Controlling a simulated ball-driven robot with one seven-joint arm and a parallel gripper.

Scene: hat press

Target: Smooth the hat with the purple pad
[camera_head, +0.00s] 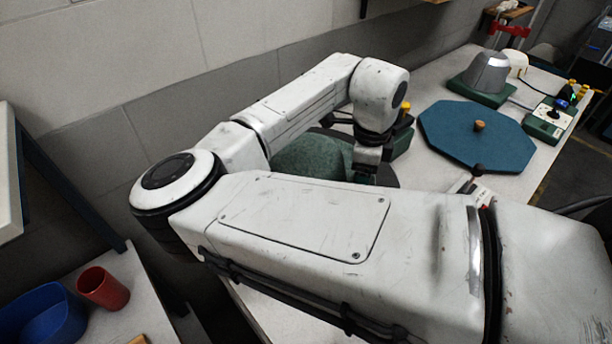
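The hat appears to be the green felt dome (312,157) on the bench, with a darker brim or base partly showing around it. My forearm crosses in front and hides its lower front. My gripper (364,172) points down beside the right side of the dome. Its fingertips are mostly hidden behind my arm, so I cannot see whether they are open, hold anything, or touch the hat. I see no purple pad in this view.
A blue octagonal board (450,140) with a wooden knob lies to the right. Behind it are a metal dome (488,72) on a green base and a control box (546,122). A red cup (103,288) and blue bin (45,318) stand at lower left. A wall runs behind.

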